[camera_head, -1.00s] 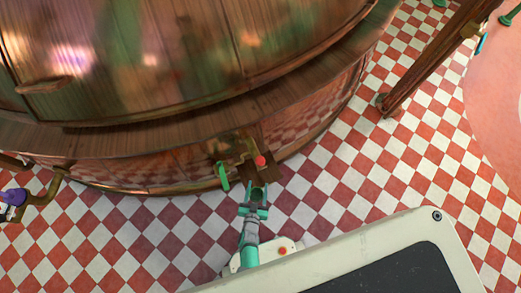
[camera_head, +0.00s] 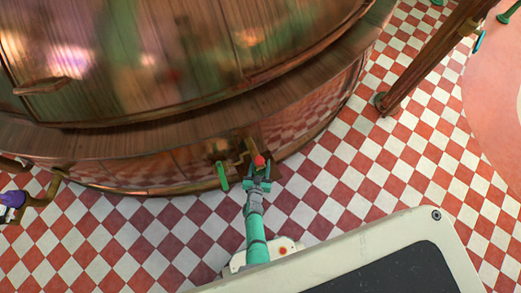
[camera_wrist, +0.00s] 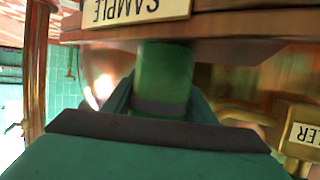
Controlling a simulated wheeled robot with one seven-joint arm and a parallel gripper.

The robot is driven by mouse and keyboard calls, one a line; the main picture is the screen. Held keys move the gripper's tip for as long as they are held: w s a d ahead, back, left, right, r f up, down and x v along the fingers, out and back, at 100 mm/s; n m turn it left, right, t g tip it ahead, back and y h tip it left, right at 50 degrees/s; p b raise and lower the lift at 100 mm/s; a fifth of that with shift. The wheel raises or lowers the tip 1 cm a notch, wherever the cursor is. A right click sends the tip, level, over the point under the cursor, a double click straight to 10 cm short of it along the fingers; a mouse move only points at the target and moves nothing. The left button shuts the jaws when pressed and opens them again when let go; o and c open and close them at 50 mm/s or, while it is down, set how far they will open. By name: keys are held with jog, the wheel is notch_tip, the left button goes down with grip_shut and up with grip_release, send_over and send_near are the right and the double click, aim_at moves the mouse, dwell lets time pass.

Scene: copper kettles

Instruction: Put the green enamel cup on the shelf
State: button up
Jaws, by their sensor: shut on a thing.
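The green enamel cup (camera_wrist: 165,75) is between my gripper's jaws in the wrist view, which are shut on it. In the head view my gripper (camera_head: 257,180) is close against the small brown shelf (camera_head: 275,171) on the front of the copper kettle, and I cannot make out the cup there. In the wrist view the cup's upper part in the picture meets the wooden shelf edge (camera_wrist: 225,48), which bears a "SAMPLE" plate (camera_wrist: 135,10) seen upside down. I cannot tell whether the cup touches the shelf.
The large copper kettle (camera_head: 170,60) fills the upper left. A red knob (camera_head: 259,161) and a green lever (camera_head: 222,176) sit close to my gripper. The checkered floor (camera_head: 340,185) is clear to the right.

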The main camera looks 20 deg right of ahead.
jog(key=shift+f, duration=0.15)
jog(key=o, duration=1.1)
jog(key=v, duration=1.2)
jog(key=s+a+r+n+t+y, duration=0.1)
jog(key=s+a+r, duration=0.25)
jog(key=r, duration=0.35)
jog(key=s+a+r+n+t+y, duration=0.1)
jog(key=s+a+r+y, duration=0.15)
jog(key=s+r, duration=0.4)
jog(key=s+r+n+y, duration=0.1)
jog(key=r, duration=0.8)
jog(key=s+a+r+n+y, duration=0.1)
jog(key=s+r, duration=0.1)
jog(key=r, duration=0.8)
jog(key=s+r+n+t+y, duration=0.1)
jog(key=s+r, duration=0.1)
jog(key=r, duration=0.7)
jog(key=shift+s+a+r, duration=0.1)
jog(key=shift+a+r, duration=0.25)
jog(key=shift+r, duration=0.05)
